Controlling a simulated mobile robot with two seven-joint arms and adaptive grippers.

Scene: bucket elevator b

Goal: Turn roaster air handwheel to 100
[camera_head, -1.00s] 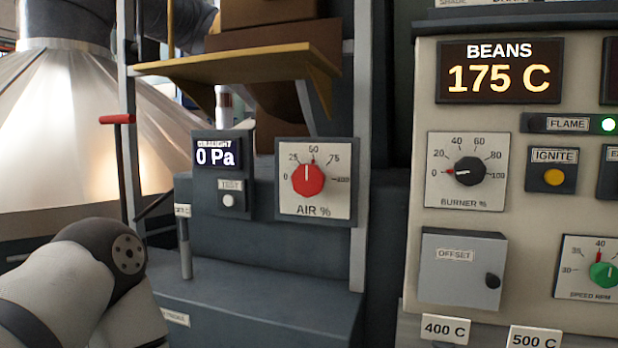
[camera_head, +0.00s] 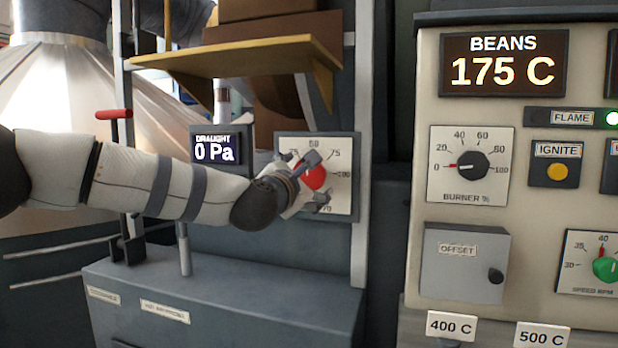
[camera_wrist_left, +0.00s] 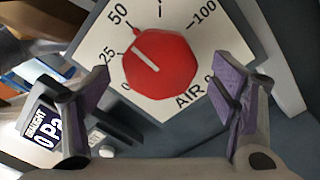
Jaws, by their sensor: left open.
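The red air handwheel (camera_head: 315,177) sits on a white square dial plate marked AIR % (camera_head: 346,190), with a scale from 0 to 100. In the left wrist view the red wheel (camera_wrist_left: 160,65) shows whole, its white line pointing between the 25 and 50 marks, close to a small red marker near 50. My left gripper (camera_head: 318,178) is in front of the dial, and partly hides the wheel in the head view. Its two purple-padded fingers are spread wide to either side of the wheel, apart from it, with nothing between them. My right gripper is not in view.
The draught display (camera_head: 214,152) reads 0 Pa, left of the dial behind my left arm. A yellow shelf (camera_head: 240,55) with boxes overhangs the dial. The roaster panel (camera_head: 520,210) with burner knob stands to the right. A grey ledge (camera_head: 230,290) lies below.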

